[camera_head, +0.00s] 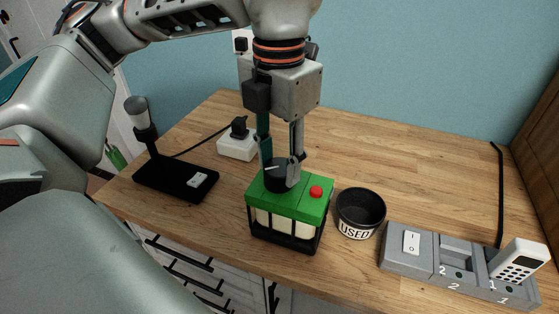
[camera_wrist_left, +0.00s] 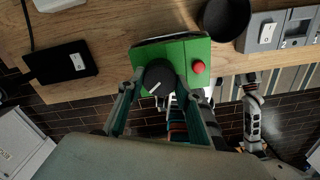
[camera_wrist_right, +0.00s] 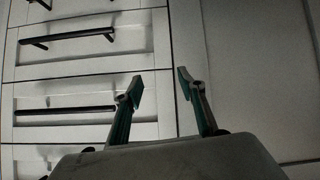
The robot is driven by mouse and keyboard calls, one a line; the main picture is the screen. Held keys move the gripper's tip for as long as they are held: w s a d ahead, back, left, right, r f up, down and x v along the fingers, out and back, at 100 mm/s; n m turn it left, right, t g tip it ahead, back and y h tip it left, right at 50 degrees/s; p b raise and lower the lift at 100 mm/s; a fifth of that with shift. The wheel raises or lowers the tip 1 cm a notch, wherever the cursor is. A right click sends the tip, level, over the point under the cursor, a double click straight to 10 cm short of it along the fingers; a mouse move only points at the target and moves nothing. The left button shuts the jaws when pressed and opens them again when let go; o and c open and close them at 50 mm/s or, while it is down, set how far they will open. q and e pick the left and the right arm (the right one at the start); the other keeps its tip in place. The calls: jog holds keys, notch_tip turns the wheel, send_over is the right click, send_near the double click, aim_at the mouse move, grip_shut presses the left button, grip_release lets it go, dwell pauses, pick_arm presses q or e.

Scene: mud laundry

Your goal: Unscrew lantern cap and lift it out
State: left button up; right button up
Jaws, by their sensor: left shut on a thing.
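The lantern (camera_head: 312,207) stands upright on the wooden counter, with a green top, a red button and pale sides in a black frame. Its round black cap (camera_head: 277,180) sits on the green top and has a white line on it. My left gripper (camera_head: 281,166) comes down from above and is shut on the cap, one finger on each side. The left wrist view also shows the cap (camera_wrist_left: 159,78) between the fingertips. My right gripper (camera_wrist_right: 158,85) is open and empty, in front of the drawer fronts in the right wrist view; the head view does not show it.
A black bin marked USED (camera_head: 360,213) stands just right of the lantern. Further right is a grey dock (camera_head: 408,263) with a switch and a white handset (camera_head: 518,260). A black lamp base (camera_head: 176,179) and a white socket block (camera_head: 237,146) are at left. The back counter is clear.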

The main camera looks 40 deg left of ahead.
pick_arm(q)
jog(key=shift+n, duration=0.6)
pick_arm(e)
jog(key=shift+f, duration=0.25)
pick_arm(q)
jog(key=shift+n, duration=0.3)
jog(key=shift+n+b, duration=0.5)
jog(key=shift+n, duration=0.8)
pick_arm(e)
jog(key=shift+s+f, duration=0.25)
jog(key=shift+f, duration=0.3)
pick_arm(q)
jog(key=shift+n, duration=1.5)
pick_arm(e)
jog(key=shift+s+f, duration=0.1)
jog(key=shift+f, duration=0.3)
pick_arm(q)
jog(key=shift+b, duration=0.3)
